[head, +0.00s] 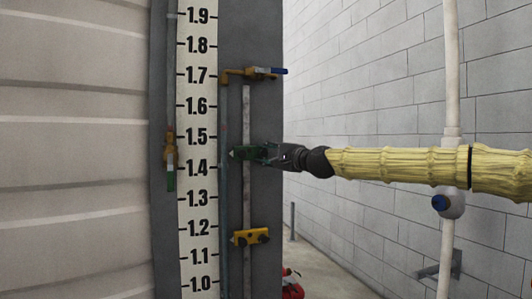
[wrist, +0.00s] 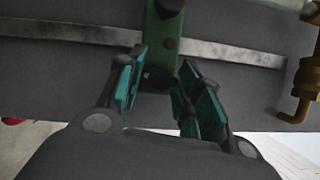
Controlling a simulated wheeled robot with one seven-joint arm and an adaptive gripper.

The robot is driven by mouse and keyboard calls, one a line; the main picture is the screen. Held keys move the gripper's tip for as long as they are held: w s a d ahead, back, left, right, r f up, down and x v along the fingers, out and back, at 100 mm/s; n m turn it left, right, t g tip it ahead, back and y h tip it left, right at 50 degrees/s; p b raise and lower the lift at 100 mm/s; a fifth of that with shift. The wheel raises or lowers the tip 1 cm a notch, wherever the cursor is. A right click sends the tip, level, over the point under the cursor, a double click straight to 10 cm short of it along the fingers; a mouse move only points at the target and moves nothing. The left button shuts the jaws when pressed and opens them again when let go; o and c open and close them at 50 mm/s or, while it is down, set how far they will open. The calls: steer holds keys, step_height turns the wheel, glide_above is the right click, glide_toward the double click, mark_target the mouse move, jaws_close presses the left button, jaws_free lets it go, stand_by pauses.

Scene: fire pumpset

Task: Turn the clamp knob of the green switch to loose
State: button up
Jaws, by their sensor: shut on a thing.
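The green switch (head: 240,153) sits on a vertical metal rail beside the scale, near the 1.4 to 1.5 marks. In the wrist view, its green body (wrist: 162,38) crosses the rail at the top centre. Its dark clamp knob (wrist: 158,78) sits at the lower end of the body, between my teal finger pads. My gripper (head: 270,153) reaches the switch from the right and is shut on the knob; its fingers also show in the wrist view (wrist: 161,66). The pads partly hide the knob's sides, and its thread cannot be seen.
A yellow switch (head: 250,237) is on the same rail below. A brass valve with a blue handle (head: 262,72) is above, and one with a green handle (head: 169,160) is left of the scale (head: 198,120). A white pipe (head: 452,70) stands by the block wall.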

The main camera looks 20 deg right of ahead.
steer(key=shift+r+n+g+p, duration=0.15)
steer(key=shift+n+g+p, duration=0.2)
steer(key=shift+n, duration=0.45)
steer(key=o, duration=1)
steer(key=shift+o, duration=0.2)
steer(key=shift+s, duration=0.1)
steer(key=v, duration=1.2)
